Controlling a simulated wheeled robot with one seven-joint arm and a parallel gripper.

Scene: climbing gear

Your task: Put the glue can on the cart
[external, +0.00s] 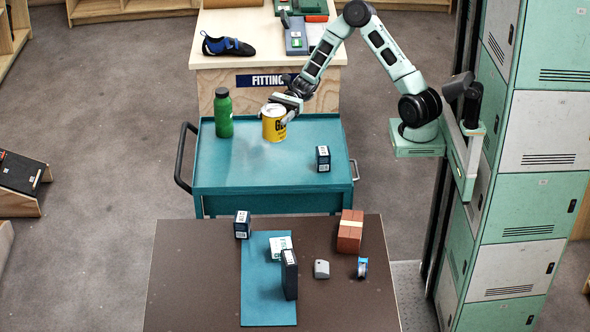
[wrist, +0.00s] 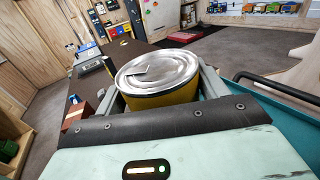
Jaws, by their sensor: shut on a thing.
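The yellow glue can (external: 273,123) is at the upper middle of the teal cart (external: 230,177) in the external view. My gripper (external: 288,104) is shut on the can near its top, from the right. In the wrist view the can's silver lid (wrist: 157,72) and yellow side show between the two fingers of my gripper (wrist: 160,98). The can looks upright. I cannot tell whether its base touches the cart top or is slightly above it. Part of its right side is hidden by my gripper.
A green bottle (external: 223,113) stands on the cart left of the can, and a small dark box (external: 323,158) stands to the right. The cart's front middle is clear. A brown table (external: 190,285) with boxes is nearer the camera. A fitting bench (external: 220,78) is behind, lockers (external: 535,130) at right.

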